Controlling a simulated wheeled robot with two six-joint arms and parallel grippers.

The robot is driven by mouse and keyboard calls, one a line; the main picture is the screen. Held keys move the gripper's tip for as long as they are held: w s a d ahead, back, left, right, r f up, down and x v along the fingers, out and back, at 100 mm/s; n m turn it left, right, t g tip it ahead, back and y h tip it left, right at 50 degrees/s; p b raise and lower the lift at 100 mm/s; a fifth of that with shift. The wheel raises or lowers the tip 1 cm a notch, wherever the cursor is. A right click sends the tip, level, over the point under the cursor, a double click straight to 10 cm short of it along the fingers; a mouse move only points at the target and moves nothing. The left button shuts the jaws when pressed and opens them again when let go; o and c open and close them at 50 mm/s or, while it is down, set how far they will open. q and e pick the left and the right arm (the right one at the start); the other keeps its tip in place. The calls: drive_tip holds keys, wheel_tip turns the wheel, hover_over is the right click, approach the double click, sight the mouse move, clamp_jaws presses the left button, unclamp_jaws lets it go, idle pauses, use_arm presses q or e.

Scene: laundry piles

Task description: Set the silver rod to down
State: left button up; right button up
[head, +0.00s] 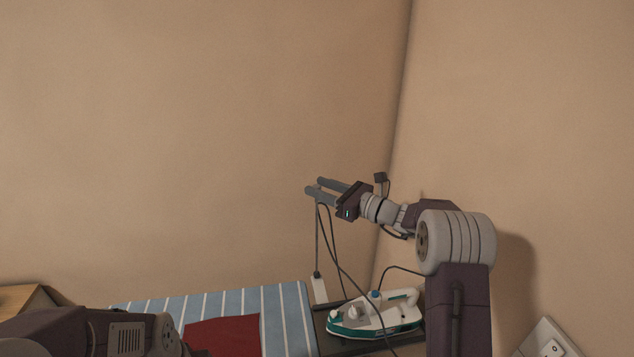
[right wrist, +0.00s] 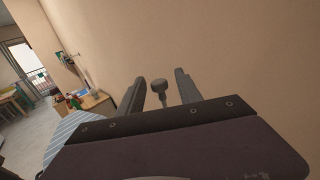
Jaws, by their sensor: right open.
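The silver rod (head: 317,240) stands upright in the head view, rising from a small white block at the ironing board's end. Its top reaches the fingers of my right gripper (head: 315,186). In the right wrist view, a grey round knob on a short stem (right wrist: 159,88) shows between the two fingers of the right gripper (right wrist: 158,86), with a gap on both sides. It looks like the rod's top. The right gripper is open. My left arm enters at the lower left of the head view, but its gripper is out of sight.
A white and teal iron (head: 375,315) rests on a dark stand beside the striped ironing board (head: 285,310). A dark cord (head: 335,255) loops from the rod's top. A red cloth (head: 222,335) lies on the board. Walls close in behind and at right.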

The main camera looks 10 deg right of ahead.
drive_tip(key=shift+w+a, duration=0.4)
drive_tip(key=shift+a, duration=0.25)
drive_tip(key=shift+d, duration=0.2)
drive_tip(key=shift+c, duration=1.3)
clamp_jaws()
drive_tip(key=shift+r, duration=0.15)
